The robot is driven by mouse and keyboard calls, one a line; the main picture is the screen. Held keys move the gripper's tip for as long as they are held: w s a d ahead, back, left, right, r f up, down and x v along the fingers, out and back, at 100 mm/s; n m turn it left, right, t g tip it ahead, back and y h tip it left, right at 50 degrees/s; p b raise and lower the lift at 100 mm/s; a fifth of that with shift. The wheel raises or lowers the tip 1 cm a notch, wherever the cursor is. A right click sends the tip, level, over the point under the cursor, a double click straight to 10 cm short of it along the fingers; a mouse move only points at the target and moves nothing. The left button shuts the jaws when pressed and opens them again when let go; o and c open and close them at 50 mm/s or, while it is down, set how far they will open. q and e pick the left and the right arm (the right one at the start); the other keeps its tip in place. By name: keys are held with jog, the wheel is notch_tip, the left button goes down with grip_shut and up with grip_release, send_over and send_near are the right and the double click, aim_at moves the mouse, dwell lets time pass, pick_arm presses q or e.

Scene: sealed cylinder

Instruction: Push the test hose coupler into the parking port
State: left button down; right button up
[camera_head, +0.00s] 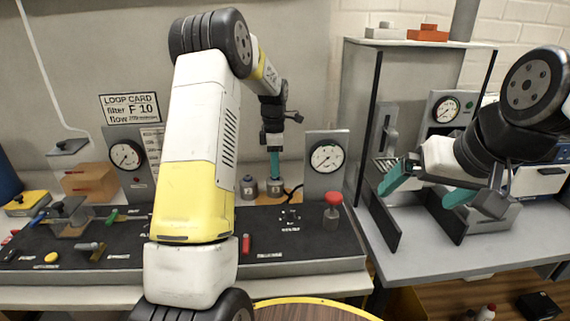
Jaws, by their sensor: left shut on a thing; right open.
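My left gripper (274,165) reaches down behind my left arm, its teal fingers close together and pointing straight down. It is shut on a small grey cylindrical piece (275,188), which looks like the hose coupler; a thin dark hose (293,193) curves beside it. A similar grey cylinder with a dark top (248,188) stands just to its left. I cannot tell which part is the parking port, or whether the coupler is seated in anything. My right gripper (430,188) is open and empty over the right bench, its teal fingers wide apart.
A gauge box (326,160) and a red-capped cylinder (332,212) stand right of the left gripper. A glass-sided cabinet with a gauge (446,110) stands behind my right gripper. My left arm hides the middle.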

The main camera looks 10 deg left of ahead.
dwell(0.4)
pick_arm(q)
jog(key=shift+r, duration=3)
jog(key=shift+s, duration=0.15)
